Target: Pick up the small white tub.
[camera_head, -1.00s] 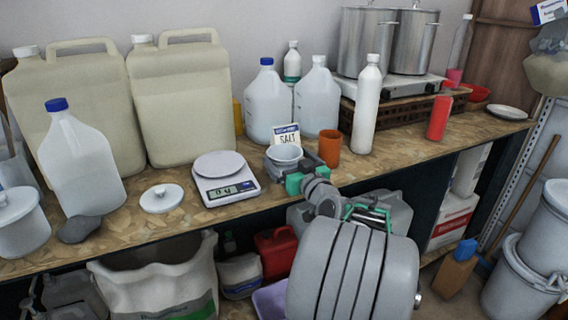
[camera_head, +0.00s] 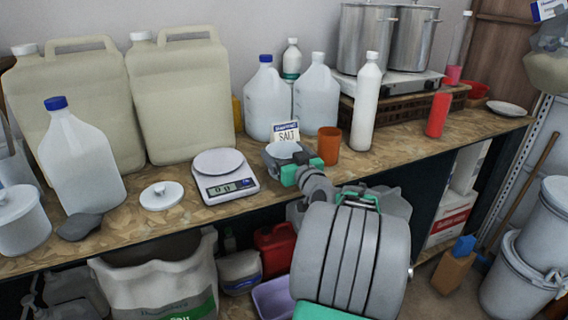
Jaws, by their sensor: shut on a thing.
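The small white tub (camera_head: 285,149) is at the front middle of the wooden bench, just in front of the salt packet. My gripper (camera_head: 288,163) is shut on the tub, with its green and grey parts around the tub's near and right sides. The tub looks upright. Its lower part is hidden by my gripper, so I cannot tell whether it touches the bench.
A salt packet (camera_head: 286,132) stands close behind the tub, and an orange cup (camera_head: 329,146) stands close on the right. A kitchen scale (camera_head: 222,190) is to the left. The bench front right is clear.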

